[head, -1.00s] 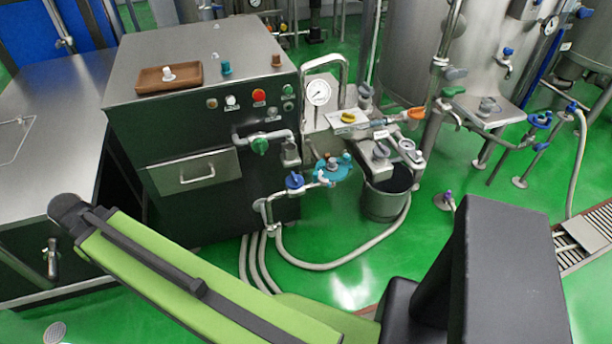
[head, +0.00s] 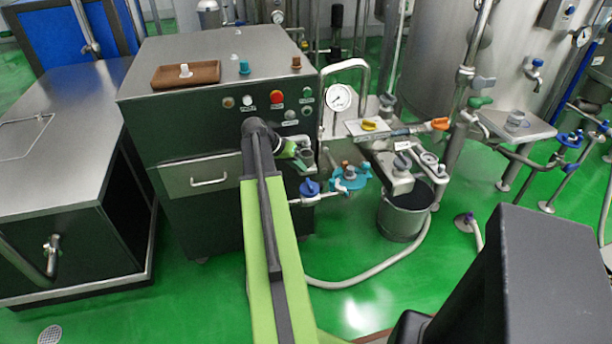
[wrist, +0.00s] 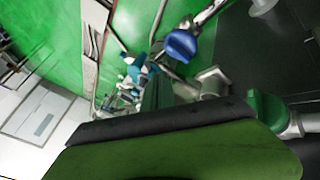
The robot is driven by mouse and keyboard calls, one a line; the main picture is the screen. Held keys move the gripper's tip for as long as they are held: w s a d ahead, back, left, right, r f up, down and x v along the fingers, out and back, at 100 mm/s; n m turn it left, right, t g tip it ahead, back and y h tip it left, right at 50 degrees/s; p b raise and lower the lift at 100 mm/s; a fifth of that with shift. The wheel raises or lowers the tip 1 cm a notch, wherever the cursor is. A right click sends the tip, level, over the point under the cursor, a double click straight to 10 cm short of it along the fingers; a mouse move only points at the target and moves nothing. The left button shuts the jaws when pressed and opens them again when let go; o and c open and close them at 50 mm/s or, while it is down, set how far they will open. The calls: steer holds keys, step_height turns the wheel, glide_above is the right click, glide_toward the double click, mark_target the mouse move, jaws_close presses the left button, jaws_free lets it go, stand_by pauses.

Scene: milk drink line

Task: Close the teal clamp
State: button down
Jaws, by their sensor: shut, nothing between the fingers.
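The teal clamp (head: 349,180) sits on the pipework at the right of the dark cabinet, left of a steel bucket. A brownish knob shows on top of it. In the wrist view the teal clamp (wrist: 138,72) is small, just beyond my gripper (wrist: 158,93). My gripper looks shut and empty, and points toward the clamp with a gap between them. I cannot tell how far open the clamp is.
A blue valve handle (head: 309,187) stands close left of the clamp; it also shows in the wrist view (wrist: 182,45). A green valve knob (wrist: 268,108) is at the wrist view's right. A steel bucket (head: 404,219) and a hose (head: 375,272) are near. Green floor is clear in front.

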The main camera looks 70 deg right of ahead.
steer(key=b+x, duration=0.5)
steer(key=x, duration=0.3)
steer(key=shift+w+f+b, duration=0.1)
steer(key=shift+f+b, duration=0.3)
steer(key=shift+s+d+r+p, duration=0.1)
steer(key=shift+s+r+p, duration=0.15)
steer(key=shift+s, duration=0.75)
steer(key=shift+s+d+r+p, duration=0.1)
steer(key=shift+s+r+p, duration=0.15)
steer(key=shift+s, duration=0.7)
